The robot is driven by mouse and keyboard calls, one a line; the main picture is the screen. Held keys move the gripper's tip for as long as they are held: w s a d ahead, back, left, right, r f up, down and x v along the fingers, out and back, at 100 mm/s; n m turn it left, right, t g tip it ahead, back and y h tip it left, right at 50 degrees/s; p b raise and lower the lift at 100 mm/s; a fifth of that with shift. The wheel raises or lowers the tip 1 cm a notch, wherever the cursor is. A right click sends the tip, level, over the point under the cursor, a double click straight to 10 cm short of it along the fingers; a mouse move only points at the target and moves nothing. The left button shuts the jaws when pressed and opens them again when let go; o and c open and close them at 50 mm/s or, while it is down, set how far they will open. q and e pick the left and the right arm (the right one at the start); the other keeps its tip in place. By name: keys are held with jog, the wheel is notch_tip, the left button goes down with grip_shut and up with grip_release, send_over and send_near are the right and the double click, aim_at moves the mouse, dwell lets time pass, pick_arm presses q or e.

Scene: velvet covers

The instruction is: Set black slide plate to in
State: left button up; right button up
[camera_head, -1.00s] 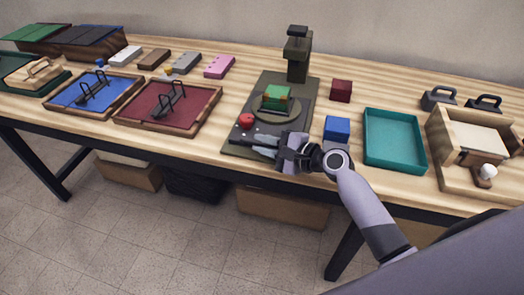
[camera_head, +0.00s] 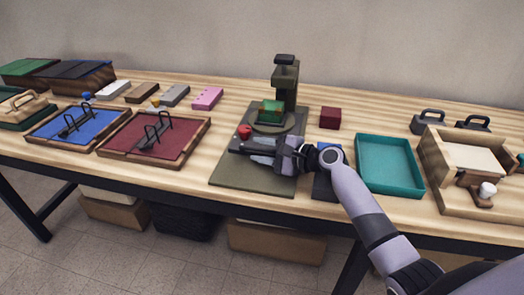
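The black slide plate (camera_head: 297,126) lies on the grey-green press base (camera_head: 250,178). It carries a round disc with a green and red block (camera_head: 270,112) on it, close to the press column (camera_head: 285,88). A red knob (camera_head: 244,131) stands at the plate's left side. My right gripper (camera_head: 250,151) reaches in from the right, low over the base at the plate's front edge. A dark bar shows between its pale fingers; I cannot tell whether they are closed on it. My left gripper is not in view.
A teal tray (camera_head: 390,163) and a wooden box (camera_head: 480,160) stand to the right. A blue block (camera_head: 323,188) is mostly hidden by my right arm. A maroon block (camera_head: 330,118) sits beside the press. Red (camera_head: 155,140) and blue (camera_head: 75,128) trays lie left.

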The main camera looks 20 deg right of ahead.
notch_tip(320, 180, up, 20)
jog(key=p, duration=0.3)
dwell(0.3)
dwell(0.4)
jog(key=s+a+f+n+g+h, duration=0.1)
jog(key=s+f+n+g+h, duration=0.1)
jog(key=s+f+n, duration=0.6)
jog(key=s+a+f+n+g+h, duration=0.15)
jog(key=s+f, duration=0.45)
jog(key=f, duration=0.6)
jog(key=s+d+f+n+g+h, duration=0.25)
jog(key=s+f+n, duration=0.2)
jog(key=s, duration=0.85)
jog(key=s+d+f+n+g+h, duration=0.1)
jog(key=s+f+n+g+h, duration=0.3)
jog(key=s, duration=0.8)
jog(key=w+a+f+n+t+y+p, duration=0.1)
jog(key=w+a+f+t+y+p, duration=0.1)
jog(key=w+f+t, duration=0.4)
jog(key=shift+a+f+n+t+y, duration=0.2)
jog(key=shift+a+n+t+y, duration=0.25)
jog(key=shift+t, duration=0.55)
